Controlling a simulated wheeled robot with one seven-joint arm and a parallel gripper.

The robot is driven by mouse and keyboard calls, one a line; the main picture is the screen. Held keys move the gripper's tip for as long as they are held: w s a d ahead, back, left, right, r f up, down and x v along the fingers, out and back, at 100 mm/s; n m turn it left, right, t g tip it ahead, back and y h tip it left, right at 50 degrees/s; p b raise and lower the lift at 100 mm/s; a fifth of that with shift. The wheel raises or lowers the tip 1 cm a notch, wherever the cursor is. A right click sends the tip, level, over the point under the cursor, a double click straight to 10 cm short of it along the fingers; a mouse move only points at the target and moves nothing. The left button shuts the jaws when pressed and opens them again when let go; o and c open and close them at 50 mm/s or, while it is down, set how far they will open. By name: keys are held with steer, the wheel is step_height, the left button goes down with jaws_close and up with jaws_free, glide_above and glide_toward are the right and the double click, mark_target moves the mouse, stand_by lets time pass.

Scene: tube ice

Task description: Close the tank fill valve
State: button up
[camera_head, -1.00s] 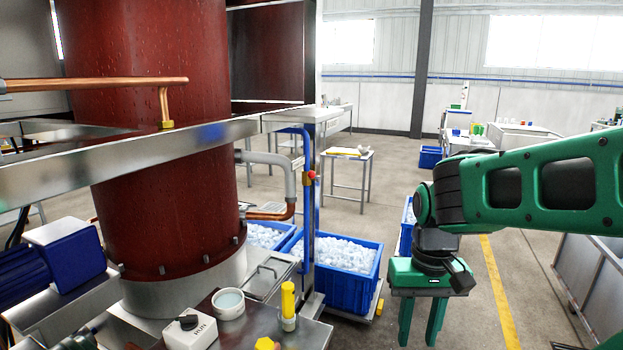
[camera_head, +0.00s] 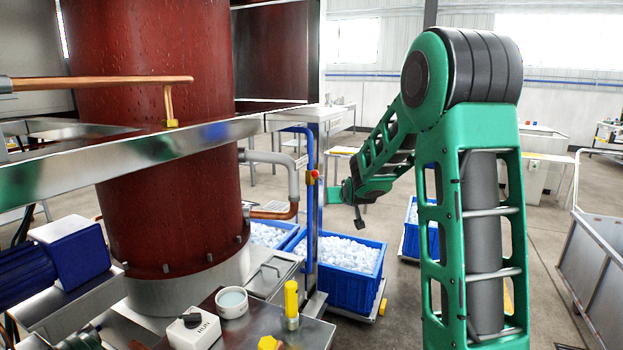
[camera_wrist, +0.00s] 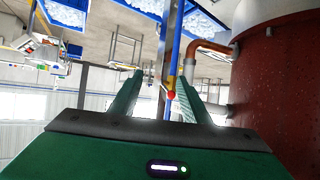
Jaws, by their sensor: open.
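The tank fill valve (camera_head: 313,175) is a small red knob with a yellow-orange body on the vertical blue pipe (camera_head: 310,220), right of the dark red tank (camera_head: 170,210). In the wrist view, which looks upside down, the valve (camera_wrist: 171,94) shows between my fingers, nearer the right one. My gripper (camera_head: 331,193) is open and points left toward the pipe, slightly below and right of the valve in the head view. I see nothing between the jaws in contact with them. The exact gap to the valve cannot be told.
A steel upright (camera_head: 318,150) stands beside the blue pipe. A copper-grey pipe (camera_head: 290,180) runs from the tank close by. Blue crates of ice (camera_head: 350,293) sit below. A steel bench (camera_head: 250,335) holds a RUN switch box (camera_head: 194,330) and a yellow-handled part (camera_head: 291,302).

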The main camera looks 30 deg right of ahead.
mark_target(316, 175)
steer(key=w+d+t, duration=0.1)
steer(key=w+t, duration=0.1)
steer(key=w, duration=0.5)
steer(key=w+d+r+t, duration=0.1)
steer(key=w+t, duration=0.1)
steer(key=w, duration=0.6)
steer(key=w+d+t, duration=0.1)
steer(key=w, duration=0.7)
steer(key=shift+w+d+r+t+h, duration=0.15)
steer(key=shift+w+d+t+h, duration=0.15)
steer(key=shift+d+t, duration=0.1)
